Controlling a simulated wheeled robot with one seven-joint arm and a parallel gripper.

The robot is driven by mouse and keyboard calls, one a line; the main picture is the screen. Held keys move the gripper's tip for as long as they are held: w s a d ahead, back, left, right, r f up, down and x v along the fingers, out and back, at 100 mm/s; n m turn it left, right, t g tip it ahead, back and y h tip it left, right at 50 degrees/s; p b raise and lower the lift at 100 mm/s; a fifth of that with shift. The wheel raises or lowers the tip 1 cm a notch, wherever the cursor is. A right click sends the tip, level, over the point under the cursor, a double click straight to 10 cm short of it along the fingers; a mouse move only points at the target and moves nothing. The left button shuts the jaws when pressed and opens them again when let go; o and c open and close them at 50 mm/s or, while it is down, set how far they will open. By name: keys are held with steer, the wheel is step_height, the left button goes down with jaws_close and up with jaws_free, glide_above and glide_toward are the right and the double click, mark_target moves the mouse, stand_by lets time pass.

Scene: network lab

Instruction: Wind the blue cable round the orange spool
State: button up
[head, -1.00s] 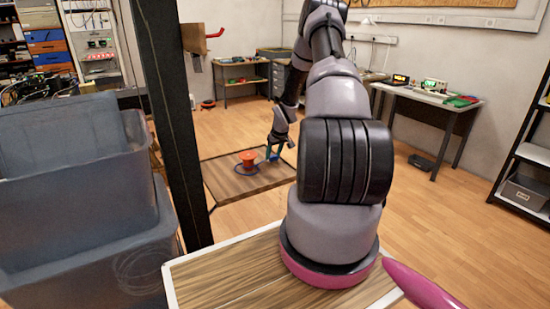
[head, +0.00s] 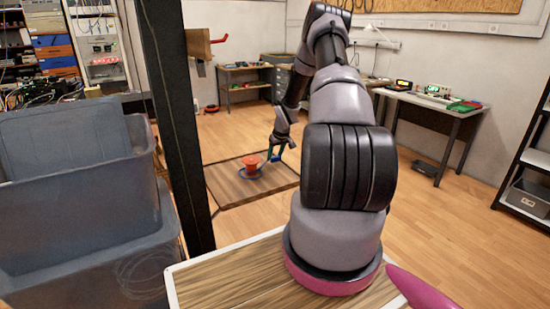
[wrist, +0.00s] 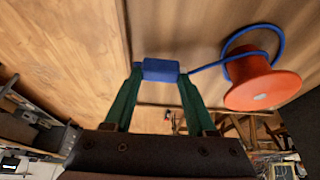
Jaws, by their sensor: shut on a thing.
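The orange spool (head: 251,164) stands on a low wooden table in the head view. It also shows at the right of the wrist view (wrist: 264,84). The blue cable (wrist: 236,48) curves around the spool in a loose loop, then runs to a blue block (wrist: 160,70) at its end. My gripper (wrist: 158,78) has green fingers, shut on this blue block. The block is beside the spool, apart from it. In the head view my gripper (head: 272,154) is small, just right of and behind the spool. Whether the cable touches the spool's core is unclear.
The low table top (head: 235,192) is otherwise clear. A dark upright post (head: 172,120) and stacked grey bins (head: 75,190) stand at the left. A desk with devices (head: 425,97) is at the back right. Wooden floor is open around the table.

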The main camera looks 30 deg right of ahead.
steer(key=shift+r, duration=3.75)
steer(key=shift+a, duration=0.1)
